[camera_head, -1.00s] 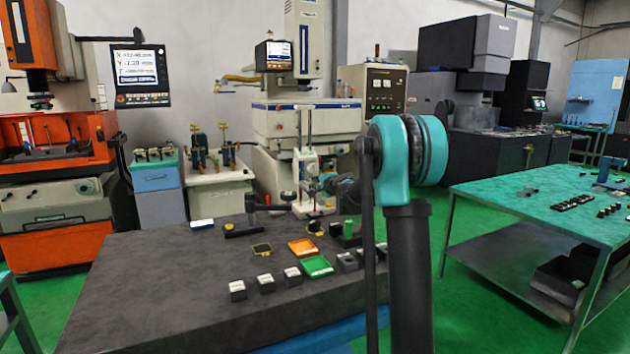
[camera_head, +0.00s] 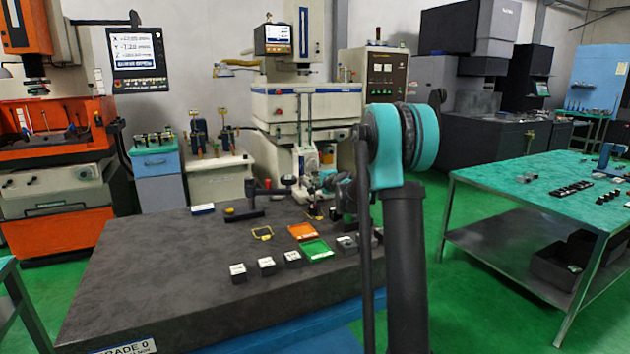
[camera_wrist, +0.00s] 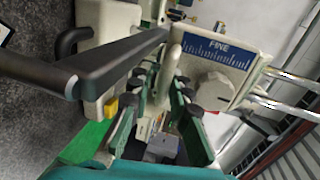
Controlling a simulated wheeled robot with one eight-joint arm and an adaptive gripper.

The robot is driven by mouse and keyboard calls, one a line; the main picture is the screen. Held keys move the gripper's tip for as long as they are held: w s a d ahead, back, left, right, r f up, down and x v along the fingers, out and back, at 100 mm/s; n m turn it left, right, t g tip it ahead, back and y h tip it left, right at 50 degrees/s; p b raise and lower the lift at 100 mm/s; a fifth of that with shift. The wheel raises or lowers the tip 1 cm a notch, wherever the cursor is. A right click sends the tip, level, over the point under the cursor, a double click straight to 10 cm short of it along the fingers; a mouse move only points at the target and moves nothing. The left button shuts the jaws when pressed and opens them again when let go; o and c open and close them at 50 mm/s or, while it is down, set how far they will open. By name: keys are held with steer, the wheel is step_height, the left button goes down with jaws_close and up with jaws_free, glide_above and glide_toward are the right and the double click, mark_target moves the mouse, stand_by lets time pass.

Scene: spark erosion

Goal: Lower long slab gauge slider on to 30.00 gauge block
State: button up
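The height gauge (camera_head: 306,160) stands at the back of the dark granite table, with a white body and upright pole. In the wrist view its white slider body (camera_wrist: 212,65), marked FINE, fills the upper middle. My gripper (camera_head: 322,181) is at the gauge. In the wrist view the teal and black fingers of my gripper (camera_wrist: 168,85) reach up to the slider; their tips overlap it, and whether they grip it cannot be told. A grey block (camera_wrist: 163,146) shows low between the fingers. Which block is 30.00 cannot be read.
Several small labelled blocks (camera_head: 266,265) stand near the table's (camera_head: 150,270) front edge. A dark stand (camera_head: 243,213) is left of the gauge. The left of the table is clear. My arm hides part of the right.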

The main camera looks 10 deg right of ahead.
steer(key=v, duration=1.2)
